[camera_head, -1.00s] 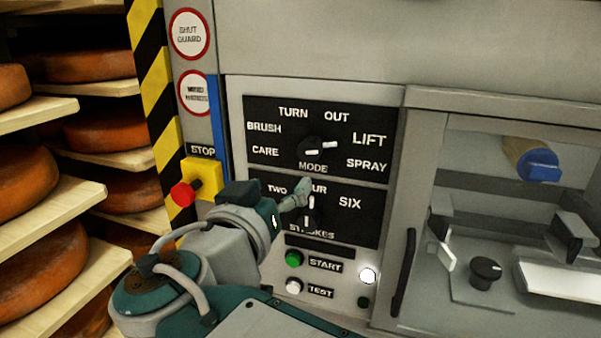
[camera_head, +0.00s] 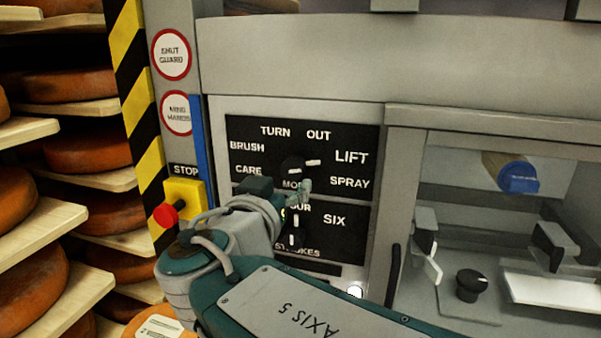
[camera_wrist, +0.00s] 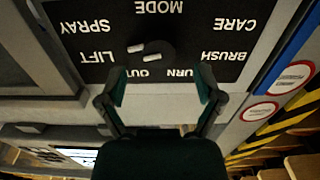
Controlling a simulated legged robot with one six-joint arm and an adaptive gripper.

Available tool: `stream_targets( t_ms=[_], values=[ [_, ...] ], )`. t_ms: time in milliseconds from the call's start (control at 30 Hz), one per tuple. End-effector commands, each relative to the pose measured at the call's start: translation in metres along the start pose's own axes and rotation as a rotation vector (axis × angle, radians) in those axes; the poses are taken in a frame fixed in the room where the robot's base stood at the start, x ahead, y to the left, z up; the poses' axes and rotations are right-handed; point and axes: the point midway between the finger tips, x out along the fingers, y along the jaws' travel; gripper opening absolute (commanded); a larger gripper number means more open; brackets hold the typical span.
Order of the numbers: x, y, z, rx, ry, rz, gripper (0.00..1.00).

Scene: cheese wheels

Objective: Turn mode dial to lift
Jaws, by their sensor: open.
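The black mode dial (camera_head: 294,167) sits on the upper black panel, ringed by the labels CARE, BRUSH, TURN, OUT, LIFT and SPRAY. Its white pointer mark points right, roughly toward the LIFT label (camera_head: 351,156); exact alignment is unclear. My gripper (camera_head: 304,188) is just below the dial in the head view and covers part of the MODE label. In the wrist view, which is upside down, my gripper (camera_wrist: 162,80) is open and empty, with the dial (camera_wrist: 152,52) ahead of its spread fingers. No contact with the dial shows.
The strokes dial (camera_head: 295,236) is on the panel below, partly behind my arm. A red stop button (camera_head: 166,214) on a yellow box stands left. A guarded bay with a black knob (camera_head: 470,284) is right. Cheese wheels on shelves (camera_head: 88,152) fill the far left.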

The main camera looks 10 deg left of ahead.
Motion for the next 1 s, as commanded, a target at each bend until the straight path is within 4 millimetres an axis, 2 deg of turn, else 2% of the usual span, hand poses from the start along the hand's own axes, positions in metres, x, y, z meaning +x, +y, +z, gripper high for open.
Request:
stream_targets(
  t_ms=[100,300,633,667,700,767,800,833,1000],
  values=[
    [0.022,0.001,0.0,-0.001,0.0,0.004,0.85],
    [0.043,0.0,0.0,0.001,0.0,0.001,0.85],
    [0.047,0.0,0.0,0.001,0.001,-0.001,0.85],
    [0.047,0.0,0.0,0.001,0.001,-0.001,0.71],
    [0.047,0.0,0.0,0.0,0.001,-0.001,0.54],
    [0.047,0.0,0.0,0.0,0.001,-0.001,0.27],
    [0.047,0.0,0.0,0.0,0.001,-0.001,0.09],
    [0.047,0.0,0.0,0.0,0.001,-0.002,0.03],
    [0.047,-0.001,0.0,-0.004,0.001,-0.002,0.04]
  ],
)
